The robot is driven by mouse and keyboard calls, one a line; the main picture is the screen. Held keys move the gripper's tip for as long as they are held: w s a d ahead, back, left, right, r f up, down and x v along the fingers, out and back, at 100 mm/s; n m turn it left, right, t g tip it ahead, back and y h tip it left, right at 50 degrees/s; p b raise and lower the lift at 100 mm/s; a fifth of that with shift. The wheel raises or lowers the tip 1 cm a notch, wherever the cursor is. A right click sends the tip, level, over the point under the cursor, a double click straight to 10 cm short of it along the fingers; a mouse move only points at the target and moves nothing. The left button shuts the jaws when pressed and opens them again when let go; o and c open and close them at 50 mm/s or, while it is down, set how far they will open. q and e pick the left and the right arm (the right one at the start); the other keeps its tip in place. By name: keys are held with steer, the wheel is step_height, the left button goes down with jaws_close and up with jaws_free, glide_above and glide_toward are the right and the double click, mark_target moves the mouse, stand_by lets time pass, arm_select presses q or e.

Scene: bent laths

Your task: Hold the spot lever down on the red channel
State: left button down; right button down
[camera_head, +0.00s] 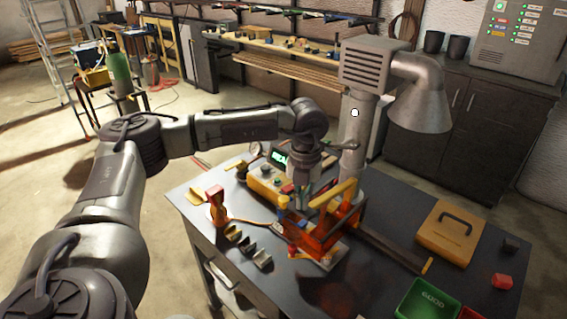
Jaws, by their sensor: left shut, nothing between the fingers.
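A yellow control box (262,180) with a lit green display (279,157) sits on the dark workbench (385,200). It carries small coloured controls, among them a red one (287,188). My left gripper (304,203) is shut and empty, pointing down beside the box's right end. It hides part of the box, and I cannot tell whether it touches a control. I cannot make out which part is the spot lever. An orange-red frame with a yellow handle (346,188) stands just right of the gripper. My right gripper is not in view.
A grey extraction duct (354,130) rises behind the box. A yellow case (452,232), a red block (502,281) and a green bin (428,300) are at right.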

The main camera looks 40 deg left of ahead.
mark_target(297, 212)
arm_select(q)
steer(key=shift+s+f+b, duration=0.3)
steer(key=shift+f+b, duration=0.35)
steer(key=shift+f, duration=0.3)
steer(key=shift+s+f+b, duration=0.25)
steer(key=shift+f+b, duration=0.4)
steer(key=shift+f, duration=0.3)
steer(key=shift+r, duration=0.15)
steer(key=shift+s+f+b, duration=0.2)
steer(key=shift+f+b, duration=0.15)
steer(key=shift+f, duration=0.15)
steer(key=shift+s+f+b, duration=0.2)
steer(key=shift+f+b, duration=0.15)
steer(key=shift+f, duration=0.1)
steer(key=shift+s+f, duration=0.1)
steer(key=shift+f, duration=0.05)
stand_by(0.9)
steer(key=shift+w+r+p, duration=0.55)
steer(key=shift+r+p, duration=0.6)
steer(key=shift+r, duration=0.75)
steer(key=shift+w+r+p, duration=0.6)
steer(key=shift+r+p, duration=0.6)
steer(key=shift+r, duration=0.75)
steer(key=shift+w+r+p, duration=0.55)
steer(key=shift+r+p, duration=0.6)
steer(key=shift+r, duration=0.75)
